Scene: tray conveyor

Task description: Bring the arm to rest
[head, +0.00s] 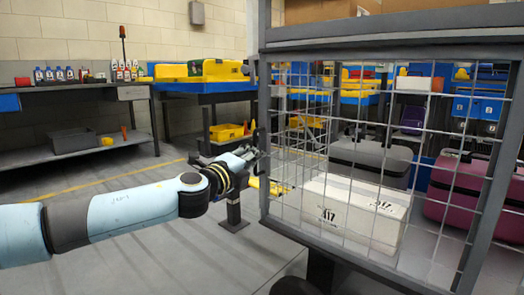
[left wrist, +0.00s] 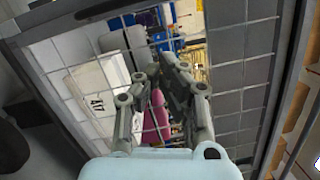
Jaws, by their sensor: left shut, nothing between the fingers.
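My left arm, pale blue and dark grey, comes in from the left in the head view and reaches toward the wire mesh cage. My left gripper (head: 251,154) is at the cage's left edge, its fingers close to the frame post. In the left wrist view the gripper (left wrist: 160,68) shows in front of the mesh, its fingers together with nothing between them. I cannot tell whether the fingers touch the cage. My right gripper is not in view.
The wire cage (head: 265,205) fills the right side. Behind its mesh are a white box (head: 350,212) marked 417, a grey case (head: 372,160) and a magenta suitcase (head: 470,190). A dark bench (head: 85,92) with bottles stands at the far left. Open floor lies behind my left arm.

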